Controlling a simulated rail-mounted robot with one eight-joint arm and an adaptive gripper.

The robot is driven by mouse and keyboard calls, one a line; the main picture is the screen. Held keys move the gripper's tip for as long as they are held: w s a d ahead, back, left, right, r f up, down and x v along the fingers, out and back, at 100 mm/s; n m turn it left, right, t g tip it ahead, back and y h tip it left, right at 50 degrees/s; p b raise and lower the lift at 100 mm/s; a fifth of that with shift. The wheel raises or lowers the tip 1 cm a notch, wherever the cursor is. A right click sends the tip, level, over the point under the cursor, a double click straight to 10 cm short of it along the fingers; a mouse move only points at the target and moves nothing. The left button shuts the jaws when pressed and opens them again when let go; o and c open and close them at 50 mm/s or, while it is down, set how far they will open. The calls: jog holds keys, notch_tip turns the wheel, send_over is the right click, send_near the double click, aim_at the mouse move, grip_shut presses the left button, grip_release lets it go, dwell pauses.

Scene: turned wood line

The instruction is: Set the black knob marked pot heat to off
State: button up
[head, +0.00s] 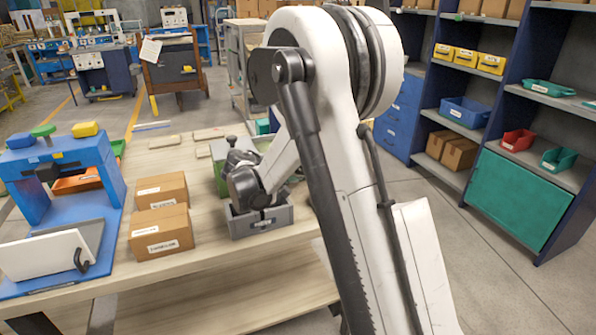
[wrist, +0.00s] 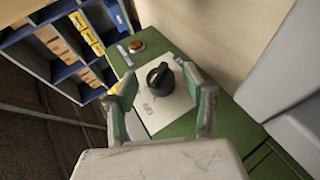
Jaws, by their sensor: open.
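The black knob (wrist: 160,79) sits on a pale plate (wrist: 158,103) on a green box (wrist: 238,128) in the wrist view. A raised grip bar crosses the knob at a slant. A small printed label on the plate is too small to read. My gripper (wrist: 160,82) is open, with one finger left and one right of the knob. Nothing is clearly held, and I cannot tell whether either finger touches the knob. In the head view, part of the green box (head: 218,168) shows beyond my arm, and the knob is hidden.
An orange button (wrist: 137,46) is on the green box beyond the knob. In the head view, a grey bin (head: 262,224), cardboard boxes (head: 160,232) and a blue press (head: 62,180) stand on the wooden table (head: 215,262). Flat wood pieces lie behind.

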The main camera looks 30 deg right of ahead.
jog(key=v, duration=1.1)
jog(key=shift+a, duration=0.2)
jog(key=shift+s+r, duration=0.15)
jog(key=shift+r, duration=0.05)
jog(key=s+a+r+t+y+p, duration=0.1)
jog(key=s+r+y, duration=0.2)
jog(key=s, duration=0.5)
jog(key=s+a+r+y+p, duration=0.1)
jog(key=s+r+y, duration=0.25)
jog(key=s, duration=0.45)
jog(key=s+a+t+y+p, duration=0.1)
jog(key=s+a, duration=0.3)
jog(key=s, duration=0.4)
jog(key=s+a+m+t+y+p, duration=0.1)
jog(key=s+a+y, duration=0.3)
jog(key=s, duration=0.4)
jog(key=shift+s+r+y, duration=0.2)
jog(key=shift+r+y, duration=0.05)
jog(key=shift+y, duration=0.1)
